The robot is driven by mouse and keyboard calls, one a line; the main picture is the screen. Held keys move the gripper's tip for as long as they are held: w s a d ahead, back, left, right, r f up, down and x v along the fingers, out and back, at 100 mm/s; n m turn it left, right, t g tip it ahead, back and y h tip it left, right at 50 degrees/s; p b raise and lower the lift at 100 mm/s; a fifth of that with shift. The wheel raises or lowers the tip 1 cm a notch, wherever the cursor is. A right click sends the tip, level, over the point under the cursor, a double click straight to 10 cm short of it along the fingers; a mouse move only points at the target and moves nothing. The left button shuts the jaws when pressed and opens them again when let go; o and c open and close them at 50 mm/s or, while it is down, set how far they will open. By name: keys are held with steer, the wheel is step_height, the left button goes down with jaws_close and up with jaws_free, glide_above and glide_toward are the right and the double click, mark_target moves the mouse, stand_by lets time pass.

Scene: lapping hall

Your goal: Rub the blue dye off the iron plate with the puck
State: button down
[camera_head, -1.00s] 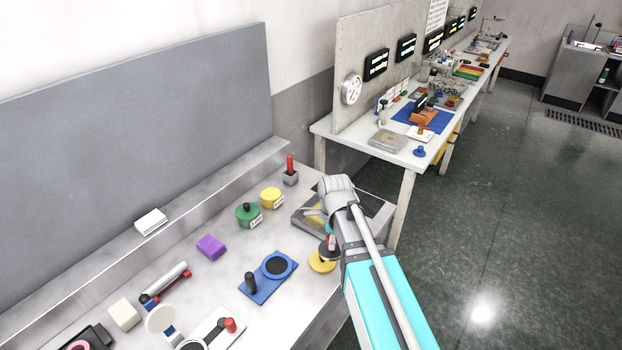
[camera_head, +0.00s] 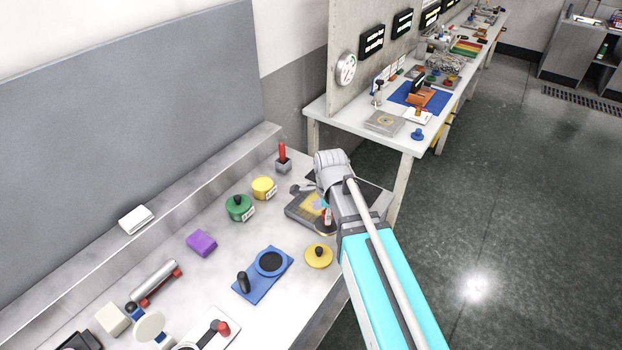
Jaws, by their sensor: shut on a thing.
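The iron plate (camera_head: 297,212) is a grey slab at the right end of the bench. A yellowish area shows on its top, with a small bluish patch (camera_head: 319,204) beside my gripper. My gripper (camera_head: 327,207) is over the plate's front part and seen from behind. It is shut on the puck (camera_head: 325,232), of which a red and white part and a dark-edged round rim show below the jaws. My wrist hides much of the plate and puck. I cannot tell whether the puck touches the plate.
A yellow disc with a black knob (camera_head: 318,257) lies just in front of the plate. Nearby are a blue fixture (camera_head: 263,275), a green pot (camera_head: 239,208), a yellow pot (camera_head: 264,188), a red-handled tool (camera_head: 283,156) and a purple block (camera_head: 202,243). A wall panel (camera_head: 120,120) stands behind.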

steer(key=w+a+n, duration=0.1)
steer(key=w+a, duration=0.1)
steer(key=w, duration=0.6)
steer(key=w+a+f+n+b, duration=0.1)
steer(key=w, duration=0.7)
steer(key=shift+a+f, duration=0.3)
steer(key=shift+a, duration=0.1)
steer(key=shift+w, duration=0.1)
steer(key=shift+b, duration=0.3)
